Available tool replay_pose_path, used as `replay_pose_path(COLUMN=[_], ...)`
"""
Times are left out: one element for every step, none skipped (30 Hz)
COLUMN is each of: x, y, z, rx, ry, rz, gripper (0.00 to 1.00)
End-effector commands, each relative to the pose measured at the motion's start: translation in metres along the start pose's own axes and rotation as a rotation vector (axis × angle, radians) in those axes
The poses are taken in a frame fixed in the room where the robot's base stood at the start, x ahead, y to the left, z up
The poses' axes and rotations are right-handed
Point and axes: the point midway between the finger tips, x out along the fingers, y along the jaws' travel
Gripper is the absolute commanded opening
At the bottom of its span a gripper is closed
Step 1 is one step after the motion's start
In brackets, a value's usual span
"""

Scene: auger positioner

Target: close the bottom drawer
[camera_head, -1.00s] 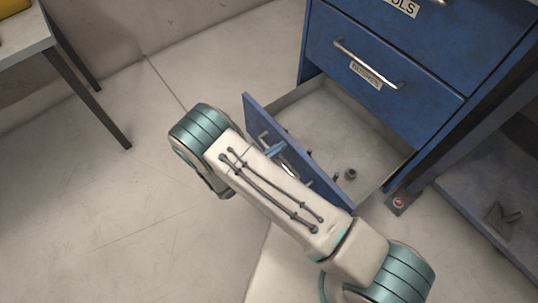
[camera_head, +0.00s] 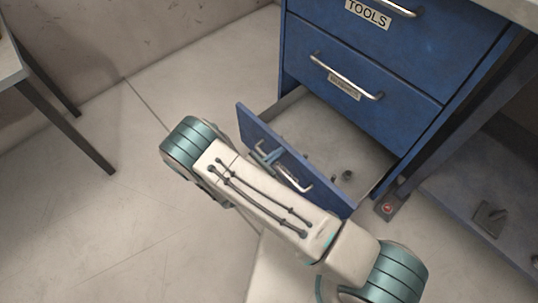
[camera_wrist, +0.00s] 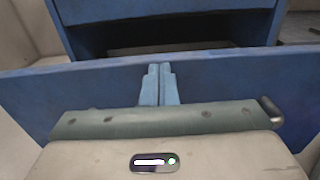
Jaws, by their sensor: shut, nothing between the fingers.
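The bottom drawer (camera_head: 252,124) of the blue cabinet is partly open, with its blue front standing out from the cabinet and its grey inside showing. Its metal handle (camera_head: 300,182) shows beside my arm. In the wrist view, the drawer front (camera_wrist: 60,98) spans the picture, with the handle (camera_wrist: 271,110) at the right. My gripper (camera_head: 268,155) is shut and empty at the outer face of the drawer front, left of the handle. Contact is not certain.
The blue cabinet (camera_head: 400,115) has two drawers above, both shut, one labelled TOOLS. Small dark parts (camera_head: 347,175) lie in the open drawer. A table leg (camera_head: 75,125) stands at the left. A low shelf (camera_head: 455,195) is at the right. The floor at left is clear.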

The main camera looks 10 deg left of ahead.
Motion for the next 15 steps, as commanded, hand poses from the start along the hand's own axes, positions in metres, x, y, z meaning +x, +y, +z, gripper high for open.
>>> replay_pose_path(x=[0.009,0.013,0.020,0.025,0.030,0.037,0.043,0.048,0.056,0.061,0.067,0.074,0.080,0.086,0.094], y=[-0.003,-0.003,-0.004,-0.005,-0.005,-0.005,-0.006,-0.006,-0.006,-0.006,-0.006,-0.006,-0.006,-0.006,-0.006], z=[0.001,0.001,0.001,0.001,0.001,0.001,0.001,0.001,0.001,0.001,0.001,0.000,0.000,0.001,0.001], rx=[-0.002,-0.002,-0.002,-0.002,-0.003,-0.002,-0.002,-0.001,-0.001,-0.001,-0.001,-0.001,-0.001,0.000,-0.001], ry=[-0.001,-0.001,-0.002,-0.002,-0.001,-0.001,-0.002,-0.002,-0.001,-0.002,-0.002,-0.001,-0.001,-0.002,-0.002], rz=[-0.002,-0.002,-0.003,-0.003,-0.003,-0.003,-0.003,-0.003,-0.003,-0.003,-0.003,-0.003,-0.003,-0.004,-0.003], gripper=[0.00,0.00,0.00,0.00,0.00,0.00,0.00,0.00,0.00,0.00,0.00,0.00,0.00,0.00,0.00])
